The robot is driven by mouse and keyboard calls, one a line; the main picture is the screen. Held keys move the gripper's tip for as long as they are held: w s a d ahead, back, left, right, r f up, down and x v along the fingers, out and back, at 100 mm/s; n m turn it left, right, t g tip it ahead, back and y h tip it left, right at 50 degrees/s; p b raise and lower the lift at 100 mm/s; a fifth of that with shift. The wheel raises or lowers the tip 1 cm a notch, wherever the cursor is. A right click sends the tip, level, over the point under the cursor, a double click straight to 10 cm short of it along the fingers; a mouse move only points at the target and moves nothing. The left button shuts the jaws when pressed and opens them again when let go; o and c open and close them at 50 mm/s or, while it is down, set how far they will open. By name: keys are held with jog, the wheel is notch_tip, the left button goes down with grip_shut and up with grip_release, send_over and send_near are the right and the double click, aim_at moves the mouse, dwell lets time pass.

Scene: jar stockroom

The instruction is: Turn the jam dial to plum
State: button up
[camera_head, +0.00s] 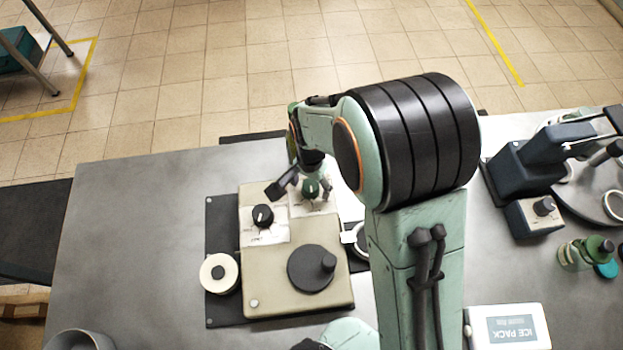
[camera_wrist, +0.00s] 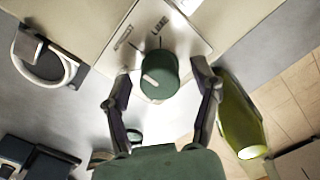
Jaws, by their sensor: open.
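A beige machine (camera_head: 335,283) carries two small dials on white label plates. The green dial (camera_head: 310,188) stands at its upper right, and the black dial (camera_head: 263,215) is left of it. In the wrist view the green dial (camera_wrist: 158,77) shows a white pointer mark toward the lower left; its label plate (camera_wrist: 178,30) has print I cannot read surely. I cannot tell from the labels which dial is for jam. My gripper (camera_head: 302,190) is open, one finger on each side of the green dial; in the wrist view (camera_wrist: 161,76) gaps show between fingers and dial.
A large black crank disc (camera_head: 308,270) and a white roll (camera_head: 219,273) are near the machine's front. A dark blue device (camera_head: 530,165), a jar (camera_head: 573,255) and an ice pack (camera_head: 508,327) stand to the right. A yellow-green bottle (camera_wrist: 238,115) is beside my gripper's right finger.

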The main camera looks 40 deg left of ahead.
grip_shut()
jog(key=shift+n, duration=0.4)
jog(key=n, duration=0.4)
jog(key=shift+n, duration=2.5)
grip_release()
